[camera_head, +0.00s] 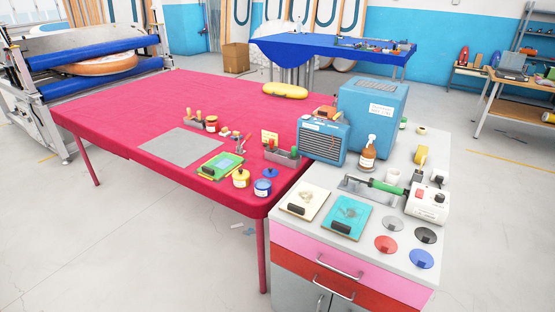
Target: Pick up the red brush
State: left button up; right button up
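No gripper or arm of mine shows in the head view. I cannot single out the red brush with certainty. On the red table (120,105) a grey holder (283,157) carries several small upright tools with dark, green and reddish handles, too small to tell apart. Thin reddish sticks (245,142) stand beside a small cup at the middle of the table's near right part. Another holder (194,122) with wooden-handled tools stands farther back, next to a brown jar (211,124).
A grey mat (180,147), a green board (220,166), a yellow can (240,178) and a blue can (262,188) lie or stand nearby. A cabinet (330,258) with blue machines (372,115) adjoins on the right. The table's left part is clear.

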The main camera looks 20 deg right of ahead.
aim_at(272, 148)
jog(key=u, duration=0.85)
jog(key=i, duration=1.65)
jog(key=z, duration=0.35)
jog(key=i, duration=0.85)
jog(key=z, duration=0.8)
